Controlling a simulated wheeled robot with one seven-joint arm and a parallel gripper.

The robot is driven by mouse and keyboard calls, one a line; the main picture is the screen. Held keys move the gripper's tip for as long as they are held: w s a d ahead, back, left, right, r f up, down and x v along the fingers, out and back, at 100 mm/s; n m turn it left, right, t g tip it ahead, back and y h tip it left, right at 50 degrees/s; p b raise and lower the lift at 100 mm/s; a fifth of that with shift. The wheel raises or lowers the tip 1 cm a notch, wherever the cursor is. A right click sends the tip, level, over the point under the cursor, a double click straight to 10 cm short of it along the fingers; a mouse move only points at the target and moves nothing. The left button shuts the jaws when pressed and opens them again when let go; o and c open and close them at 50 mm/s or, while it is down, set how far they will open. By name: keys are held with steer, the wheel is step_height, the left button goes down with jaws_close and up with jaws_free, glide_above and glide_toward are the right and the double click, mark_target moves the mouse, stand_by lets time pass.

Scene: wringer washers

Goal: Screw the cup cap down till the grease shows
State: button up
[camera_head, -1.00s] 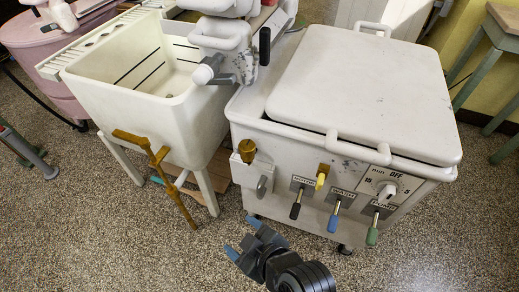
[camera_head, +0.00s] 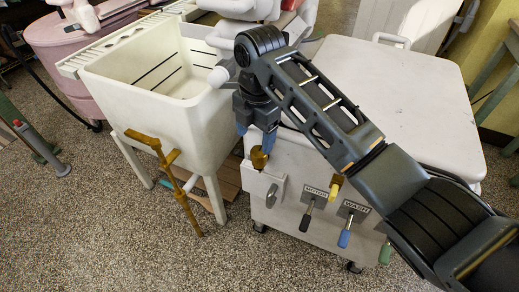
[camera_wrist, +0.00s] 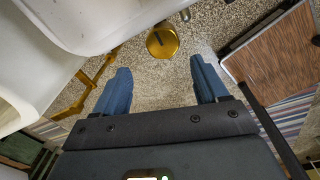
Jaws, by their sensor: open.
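The brass cup cap (camera_head: 259,157) sits at the left front corner of the white washer (camera_head: 420,90), above a small white bracket. In the wrist view the cap (camera_wrist: 162,41) is a round golden disc with a dark slot or mark, beyond the fingertips and between their lines. My gripper (camera_head: 255,136) points down just above the cap, with its blue fingers apart. In the wrist view my gripper (camera_wrist: 160,72) is open and empty. I cannot see any grease or the cap's thread.
Motor lever (camera_head: 307,214), wash lever (camera_head: 347,230) and a yellow knob (camera_head: 336,186) stick out of the washer's front. The white tub (camera_head: 150,110) with a brass tap (camera_head: 178,180) stands left. My arm covers part of the washer lid and panel. Speckled floor in front is clear.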

mark_target(260, 151)
steer(key=shift+w+d+r+h, duration=0.3)
steer(key=shift+w+d+r, duration=0.15)
steer(key=shift+r, duration=0.25)
steer(key=shift+f, duration=3.8)
steer(key=c, duration=1.1)
steer(key=shift+o, duration=0.2)
steer(key=shift+r, duration=0.1)
